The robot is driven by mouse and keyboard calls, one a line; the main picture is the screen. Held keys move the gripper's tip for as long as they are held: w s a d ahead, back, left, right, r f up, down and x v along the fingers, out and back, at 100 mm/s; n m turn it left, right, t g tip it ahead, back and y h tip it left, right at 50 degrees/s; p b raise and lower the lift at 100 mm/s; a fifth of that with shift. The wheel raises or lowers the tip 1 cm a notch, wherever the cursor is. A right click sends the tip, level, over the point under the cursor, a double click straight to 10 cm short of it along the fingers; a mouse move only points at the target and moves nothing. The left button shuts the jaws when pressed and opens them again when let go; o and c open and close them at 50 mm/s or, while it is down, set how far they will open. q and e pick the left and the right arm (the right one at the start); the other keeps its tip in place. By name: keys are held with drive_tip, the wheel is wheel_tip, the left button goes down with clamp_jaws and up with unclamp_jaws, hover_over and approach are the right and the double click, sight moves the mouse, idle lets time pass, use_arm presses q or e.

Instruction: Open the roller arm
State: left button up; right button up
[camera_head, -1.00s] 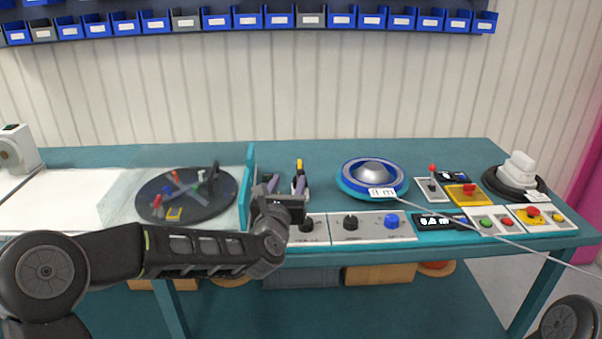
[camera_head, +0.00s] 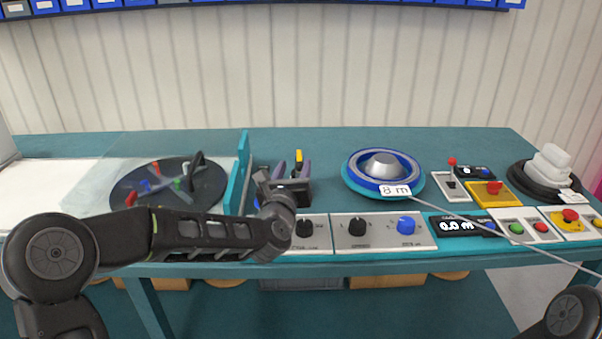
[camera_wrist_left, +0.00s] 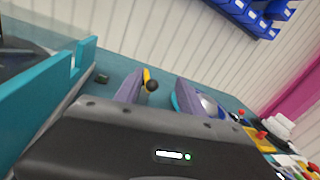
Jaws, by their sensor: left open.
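The roller arm seems to be the small piece with a yellow top (camera_head: 298,158) standing behind my left gripper in the head view. In the left wrist view a yellow part with a black knob (camera_wrist_left: 150,82) shows between the two purple fingers. My left gripper (camera_head: 291,171) is open, its fingers pointing away across the bench. It also shows in the left wrist view (camera_wrist_left: 160,88), with nothing visibly held. The lower part of the roller arm is hidden by my gripper. My right gripper is out of view.
A teal upright plate (camera_head: 241,180) stands just left of my gripper. A dark disc with coloured pegs (camera_head: 125,193) lies further left. A blue reel (camera_head: 352,180) tagged 8 m sits right. A knob panel (camera_head: 345,241) runs along the front, beside a display (camera_head: 457,226) reading 0.0 m.

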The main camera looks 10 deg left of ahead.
sight(299, 168)
use_arm(q)
wheel_tip(299, 168, down, 4)
drive_tip(key=b, duration=0.3)
drive_tip(key=shift+w, duration=0.1)
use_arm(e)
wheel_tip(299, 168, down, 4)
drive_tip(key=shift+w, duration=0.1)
use_arm(q)
drive_tip(key=shift+w+r, duration=0.1)
drive_tip(key=shift+w, duration=0.4)
drive_tip(key=w, duration=0.3)
drive_tip(key=w+p, duration=0.1)
drive_tip(key=w, duration=0.2)
drive_tip(key=shift+w+a, duration=0.2)
drive_tip(key=shift+w, duration=0.2)
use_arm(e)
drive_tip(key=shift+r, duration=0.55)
use_arm(q)
drive_tip(key=shift+c, duration=0.3)
clamp_jaws()
